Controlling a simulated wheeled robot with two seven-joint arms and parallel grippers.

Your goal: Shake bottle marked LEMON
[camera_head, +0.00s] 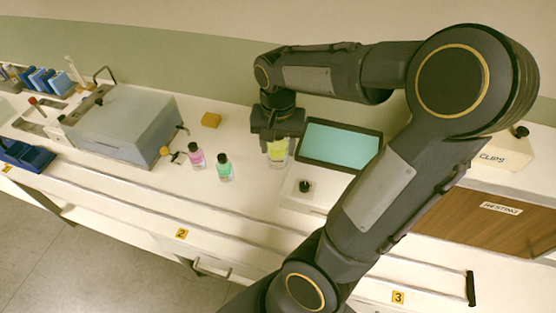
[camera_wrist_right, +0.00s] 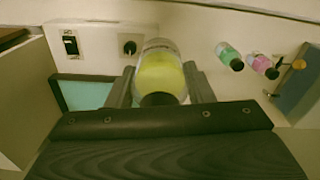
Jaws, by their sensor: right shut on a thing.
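A green bottle (camera_head: 224,168) and a pink bottle (camera_head: 196,156) stand on the bench to the left. They also show in the right wrist view, green (camera_wrist_right: 229,56) and pink (camera_wrist_right: 263,66). My left gripper is not in view.
A dark-framed teal screen (camera_head: 340,145) lies right of the held bottle. A grey box-shaped device (camera_head: 120,122) stands at left, with a small orange block (camera_head: 211,120) nearby. A white box with a black knob (camera_head: 306,190) is in front. A wooden panel (camera_head: 480,215) is at right.

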